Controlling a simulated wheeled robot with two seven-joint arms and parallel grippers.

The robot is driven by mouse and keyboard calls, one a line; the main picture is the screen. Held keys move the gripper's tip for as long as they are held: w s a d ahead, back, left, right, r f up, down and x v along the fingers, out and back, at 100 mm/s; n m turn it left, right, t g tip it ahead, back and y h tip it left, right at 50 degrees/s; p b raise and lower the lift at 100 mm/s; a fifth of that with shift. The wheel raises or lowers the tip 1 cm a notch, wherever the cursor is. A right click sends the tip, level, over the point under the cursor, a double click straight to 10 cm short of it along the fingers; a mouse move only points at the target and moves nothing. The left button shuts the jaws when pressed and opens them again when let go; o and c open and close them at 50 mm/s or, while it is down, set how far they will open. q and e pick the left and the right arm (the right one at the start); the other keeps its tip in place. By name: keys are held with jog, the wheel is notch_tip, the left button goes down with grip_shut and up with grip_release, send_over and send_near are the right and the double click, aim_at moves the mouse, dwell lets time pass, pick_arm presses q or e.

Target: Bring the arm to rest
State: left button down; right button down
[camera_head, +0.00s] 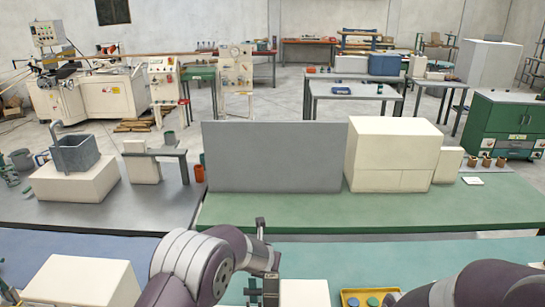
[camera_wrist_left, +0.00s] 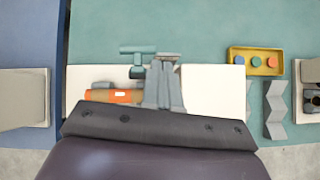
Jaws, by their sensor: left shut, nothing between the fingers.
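My left arm (camera_head: 190,268) comes in from the lower left of the head view and bends down at the wrist. My left gripper (camera_head: 271,290) points down over the front bench, beside a white block (camera_head: 305,293). In the left wrist view the fingers of my left gripper (camera_wrist_left: 164,70) are together, with nothing seen between them. They overlap the white block (camera_wrist_left: 200,85) in the picture; the gap to it is hard to tell. My right arm (camera_head: 480,287) shows only as a link at the lower right; its gripper is out of view.
A yellow tray (camera_wrist_left: 232,62) with coloured discs lies right of the gripper. An orange cylinder (camera_wrist_left: 100,96) and a teal T-shaped piece (camera_wrist_left: 138,52) are just left of the fingers. A grey panel (camera_head: 275,157) and white boxes (camera_head: 392,155) stand on the bench behind.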

pick_arm(q)
jog(key=s+a+f+m+g+h+b, duration=0.1)
jog(key=s+f+m+g+b, duration=0.15)
jog(key=s+m, duration=0.65)
jog(key=s+f+m+g+h+b, duration=0.1)
jog(key=s+f+m+g, duration=0.3)
jog(key=m, duration=0.9)
jog(key=s+a+m+y+b, duration=0.2)
jog(key=s+a+m+b, duration=0.7)
jog(key=s, duration=1)
jog(key=a+m, duration=0.3)
jog(key=a, duration=0.2)
jog(key=shift+f, duration=0.2)
jog(key=shift+s, duration=0.1)
